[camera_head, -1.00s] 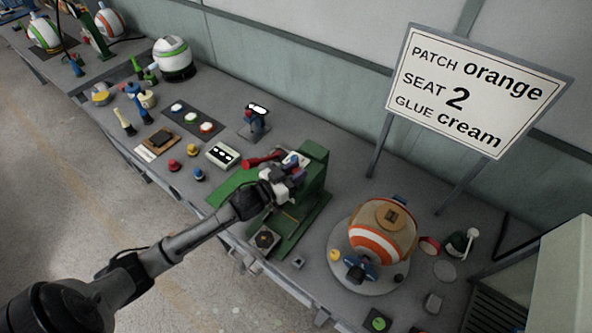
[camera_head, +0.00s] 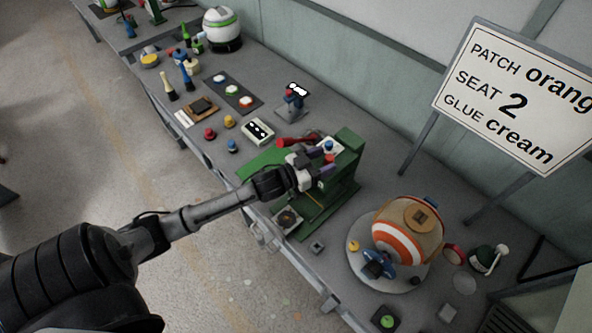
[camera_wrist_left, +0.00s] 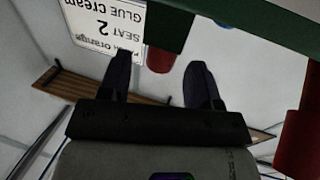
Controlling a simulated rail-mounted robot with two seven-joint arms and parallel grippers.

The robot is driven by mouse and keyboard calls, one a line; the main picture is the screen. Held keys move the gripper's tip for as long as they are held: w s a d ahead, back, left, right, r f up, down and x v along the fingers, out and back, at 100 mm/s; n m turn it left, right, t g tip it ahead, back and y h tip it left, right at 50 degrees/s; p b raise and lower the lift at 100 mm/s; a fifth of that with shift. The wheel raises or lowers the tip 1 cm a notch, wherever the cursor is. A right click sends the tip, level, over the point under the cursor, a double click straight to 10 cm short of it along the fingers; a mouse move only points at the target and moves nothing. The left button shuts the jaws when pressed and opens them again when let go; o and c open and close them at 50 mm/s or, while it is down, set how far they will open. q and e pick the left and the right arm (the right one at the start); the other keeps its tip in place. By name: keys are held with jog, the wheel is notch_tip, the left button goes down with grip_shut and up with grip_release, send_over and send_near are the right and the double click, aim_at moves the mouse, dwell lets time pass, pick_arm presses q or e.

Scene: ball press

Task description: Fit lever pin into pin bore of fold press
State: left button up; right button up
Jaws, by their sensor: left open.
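The green fold press (camera_head: 343,180) stands on the bench in the middle of the head view, with a red lever handle (camera_head: 292,141) reaching left from it. My left gripper (camera_head: 328,163) is at the front of the press's upper part, its two fingers apart. In the left wrist view the fingers (camera_wrist_left: 160,72) are spread, and a short red cylinder (camera_wrist_left: 159,60), perhaps the lever pin, shows between them below a green bar (camera_wrist_left: 165,22). I cannot tell whether the fingers touch it. The pin bore cannot be made out. My right gripper is out of view.
An orange-striped ball (camera_head: 400,245) rests on a round grey plate (camera_head: 358,275) right of the press. A sign (camera_head: 515,95) stands behind. Dark mat (camera_head: 238,92) with discs, small knobs and a white block (camera_head: 257,131) lie left. Another red part (camera_wrist_left: 302,135) is close at right in the wrist view.

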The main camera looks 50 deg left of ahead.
pick_arm(q)
jog(key=s+a, duration=0.2)
jog(key=s, duration=0.9)
jog(key=shift+s+b, duration=0.2)
jog(key=shift+b, duration=0.1)
jog(key=s+a+f+m+g+y, duration=0.1)
jog(key=s+a+f+g+y, duration=0.2)
jog(key=s+f+g+y, duration=0.5)
jog(key=s+d+f+n+g+h, duration=0.1)
jog(key=s+d+f+g+h, duration=0.15)
jog(key=s+d, duration=0.45)
jog(key=s+d+f+g+h, duration=0.1)
jog(key=s+d+g+h, duration=0.25)
jog(key=d, duration=0.65)
notch_tip(320, 180, up, 20)
jog(key=y+p, duration=0.1)
jog(key=p, duration=1.9)
jog(key=shift+w+r, duration=0.25)
jog(key=shift+w, duration=0.15)
